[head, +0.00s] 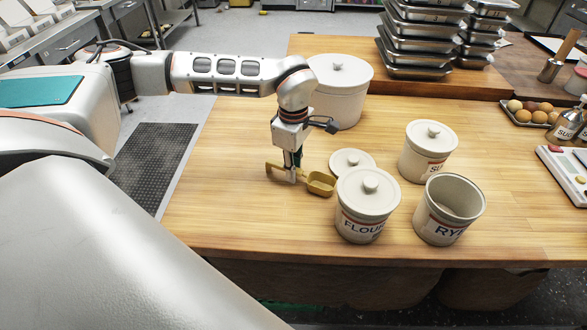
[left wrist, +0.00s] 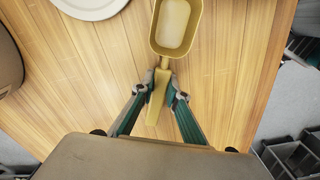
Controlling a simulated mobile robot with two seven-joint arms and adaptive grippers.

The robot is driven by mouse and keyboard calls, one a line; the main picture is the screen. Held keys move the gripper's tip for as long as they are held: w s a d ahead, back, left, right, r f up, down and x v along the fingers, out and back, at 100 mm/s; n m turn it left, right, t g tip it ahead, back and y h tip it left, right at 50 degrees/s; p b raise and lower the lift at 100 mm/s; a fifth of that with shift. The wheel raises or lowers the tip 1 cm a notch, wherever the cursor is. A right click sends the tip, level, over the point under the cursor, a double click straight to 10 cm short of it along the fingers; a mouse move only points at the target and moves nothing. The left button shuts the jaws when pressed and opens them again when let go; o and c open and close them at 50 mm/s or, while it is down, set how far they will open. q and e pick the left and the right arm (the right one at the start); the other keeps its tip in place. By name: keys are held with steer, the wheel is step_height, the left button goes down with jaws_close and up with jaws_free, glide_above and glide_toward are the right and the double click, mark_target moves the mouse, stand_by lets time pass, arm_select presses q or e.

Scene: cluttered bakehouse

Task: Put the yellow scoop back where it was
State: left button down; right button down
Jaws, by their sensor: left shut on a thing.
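The yellow scoop (head: 320,183) is left of the FLOUR canister, its bowl toward the canister and its handle to the left. My left gripper (head: 291,173) points down and is shut on the scoop's handle. In the left wrist view the fingers (left wrist: 161,88) close on both sides of the handle, and the empty-looking bowl (left wrist: 174,27) points away. I cannot tell whether the scoop touches the table. The FLOUR canister (head: 366,212) has its lid on. The RYE canister (head: 448,215) is open, and a loose lid (head: 352,161) lies behind FLOUR. My right gripper is not in view.
A lidded canister marked "SU" (head: 428,155) stands behind RYE. A large lidded canister (head: 340,95) stands behind my gripper. Stacked metal trays (head: 415,45), an egg tray (head: 530,117) and a scale (head: 562,172) are farther right. The wooden table (head: 225,200) is clear at left and front.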

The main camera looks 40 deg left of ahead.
arm_select(q)
steer(key=shift+f, duration=0.1)
steer(key=c, duration=2)
jaws_free()
step_height(320, 180, up, 12)
steer(key=shift+r, duration=0.15)
steer(key=shift+d, duration=0.1)
